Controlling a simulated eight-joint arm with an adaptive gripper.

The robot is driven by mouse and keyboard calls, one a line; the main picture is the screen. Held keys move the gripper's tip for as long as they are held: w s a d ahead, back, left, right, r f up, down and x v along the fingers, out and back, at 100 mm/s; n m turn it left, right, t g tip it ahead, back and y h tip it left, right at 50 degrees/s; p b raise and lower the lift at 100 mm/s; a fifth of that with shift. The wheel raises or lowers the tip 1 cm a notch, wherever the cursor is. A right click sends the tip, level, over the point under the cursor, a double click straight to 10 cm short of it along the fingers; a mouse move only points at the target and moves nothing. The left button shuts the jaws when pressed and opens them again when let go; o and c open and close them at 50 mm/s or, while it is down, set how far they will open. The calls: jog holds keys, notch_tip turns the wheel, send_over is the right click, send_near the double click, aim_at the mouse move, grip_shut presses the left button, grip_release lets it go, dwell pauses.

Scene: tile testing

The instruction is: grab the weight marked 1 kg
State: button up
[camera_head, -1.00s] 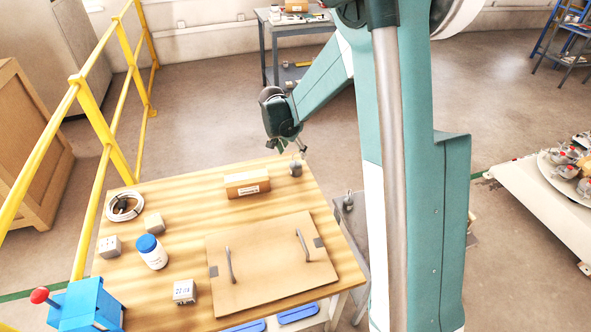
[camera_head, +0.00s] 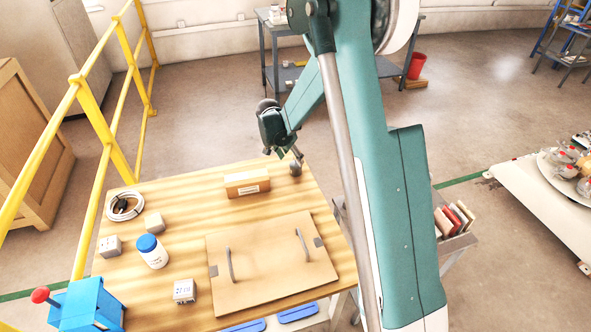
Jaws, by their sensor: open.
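A small grey weight (camera_head: 296,168) stands at the far right corner of the wooden table (camera_head: 190,205). My gripper (camera_head: 295,156) hangs over that corner, open, with a finger close to the weight. I cannot tell whether they touch. No marking on this weight can be read. Grey blocks with dark printing also stand on the table: one at the front (camera_head: 184,291), one at the left (camera_head: 109,246) and one behind the bottle (camera_head: 154,223). Their printing is too small to read surely.
A cardboard-coloured box (camera_head: 246,184) lies just left of my gripper. A flat board with two handles (camera_head: 270,265) covers the front right. A white bottle with a blue cap (camera_head: 151,251), a cable coil (camera_head: 124,207) and a blue box with a red knob (camera_head: 86,305) are at the left.

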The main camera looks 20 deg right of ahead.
aim_at(295, 164)
jog(key=shift+x, duration=1.2)
jog(key=shift+s+b+x, duration=0.1)
jog(key=shift+b+x, duration=0.45)
jog(key=shift+x, duration=0.75)
jog(key=shift+s+b+x, duration=0.15)
jog(key=shift+b+x, duration=0.35)
jog(key=shift+x, duration=0.8)
jog(key=shift+a, duration=0.1)
jog(key=c, duration=1.6)
